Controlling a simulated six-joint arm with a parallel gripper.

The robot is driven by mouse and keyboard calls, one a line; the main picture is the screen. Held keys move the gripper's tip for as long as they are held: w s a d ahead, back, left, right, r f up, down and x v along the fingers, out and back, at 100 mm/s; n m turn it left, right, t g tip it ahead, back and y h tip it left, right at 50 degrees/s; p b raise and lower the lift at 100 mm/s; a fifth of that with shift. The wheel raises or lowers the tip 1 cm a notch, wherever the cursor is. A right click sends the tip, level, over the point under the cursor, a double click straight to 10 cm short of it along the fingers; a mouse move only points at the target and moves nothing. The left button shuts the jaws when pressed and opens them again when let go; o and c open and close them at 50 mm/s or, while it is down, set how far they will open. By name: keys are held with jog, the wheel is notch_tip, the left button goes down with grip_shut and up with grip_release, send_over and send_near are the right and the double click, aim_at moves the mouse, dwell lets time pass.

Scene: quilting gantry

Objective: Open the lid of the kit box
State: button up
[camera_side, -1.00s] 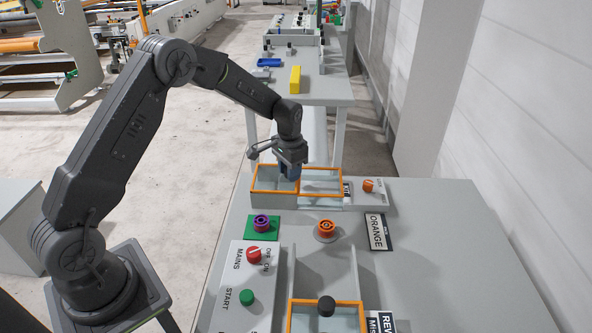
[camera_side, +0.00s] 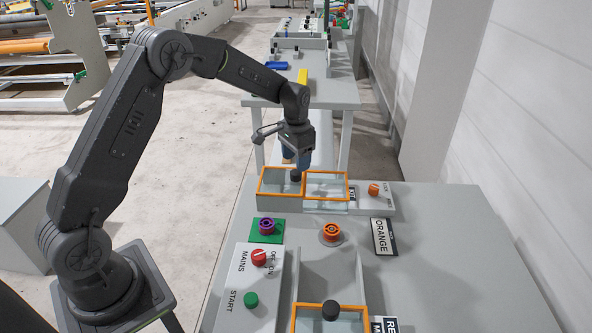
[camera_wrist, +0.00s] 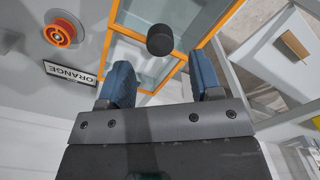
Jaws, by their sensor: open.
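The kit box (camera_side: 282,206) stands at the far end of the grey table, with orange rims around two glassy panes. A black knob (camera_side: 296,175) shows at its left part. In the wrist view the knob (camera_wrist: 161,40) lies near the orange frame (camera_wrist: 150,82), ahead of the space between my fingers. My gripper (camera_side: 297,158) is above the knob, pointing down. Its blue fingers are apart with nothing between them in the wrist view (camera_wrist: 162,80). I cannot tell whether the lid is fully shut.
An orange spool (camera_side: 330,233) and a purple spool on a green pad (camera_side: 267,230) stand in front of the box. An ORANGE label (camera_side: 382,236) lies right. A switch panel (camera_side: 247,285) and a second orange-rimmed box (camera_side: 345,325) with a black knob are nearer.

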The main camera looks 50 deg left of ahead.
notch_tip(320, 180, up, 9)
jog(key=shift+f, duration=0.15)
jog(key=s+d+r+t, duration=0.3)
jog(key=s+d+r, duration=0.3)
jog(key=s+r, duration=0.6)
jog(key=s+d+f+t, duration=0.1)
jog(key=s+d, duration=0.1)
jog(key=s, duration=0.7)
jog(key=s+d+f+n+t, duration=0.1)
jog(key=s+d+f, duration=0.1)
jog(key=s, duration=0.7)
jog(key=shift+s+d+t, duration=0.2)
jog(key=shift+d+t, duration=0.1)
jog(key=shift+d, duration=0.1)
